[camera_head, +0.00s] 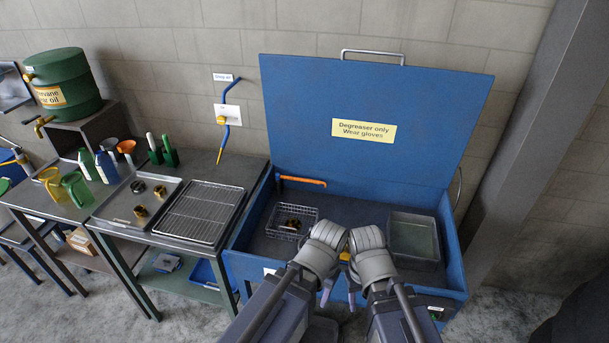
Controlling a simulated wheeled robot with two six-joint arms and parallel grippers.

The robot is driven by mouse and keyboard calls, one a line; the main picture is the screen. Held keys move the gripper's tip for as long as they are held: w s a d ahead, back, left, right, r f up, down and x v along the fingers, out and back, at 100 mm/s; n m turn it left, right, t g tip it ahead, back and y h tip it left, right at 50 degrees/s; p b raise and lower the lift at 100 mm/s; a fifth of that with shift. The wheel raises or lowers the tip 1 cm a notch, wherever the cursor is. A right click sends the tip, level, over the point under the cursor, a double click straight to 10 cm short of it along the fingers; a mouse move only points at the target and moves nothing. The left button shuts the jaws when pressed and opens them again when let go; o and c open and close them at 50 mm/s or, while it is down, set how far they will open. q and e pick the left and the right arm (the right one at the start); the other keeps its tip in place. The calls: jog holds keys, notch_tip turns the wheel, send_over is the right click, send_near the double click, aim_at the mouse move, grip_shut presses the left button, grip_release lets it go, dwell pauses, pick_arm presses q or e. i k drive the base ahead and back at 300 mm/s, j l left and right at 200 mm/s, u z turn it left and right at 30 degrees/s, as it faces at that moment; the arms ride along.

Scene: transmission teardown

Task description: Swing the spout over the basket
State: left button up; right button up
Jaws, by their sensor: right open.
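The orange spout (303,181) juts from the back left wall inside the blue wash basin (341,202) and points right. The wire basket (272,221) sits on the basin floor below and in front of the spout, with a few small dark and brassy parts in it. The spout's tip is behind the basket, not over it. My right gripper (353,290) is open near the basin's front edge, apart from spout and basket. My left gripper (326,290) is beside it, its jaws mostly hidden by my arm.
The raised blue lid (377,120) stands behind the basin. A grey tray (414,238) lies at the basin's right. A wire rack (200,212) and a parts tray (127,207) lie on the bench to the left. The basin floor between basket and grey tray is partly clear.

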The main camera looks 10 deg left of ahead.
aim_at(278, 176)
jog(key=i+l+u, duration=0.15)
jog(key=i+l, duration=0.35)
jog(key=i+l+u, duration=0.15)
jog(key=i, duration=0.3)
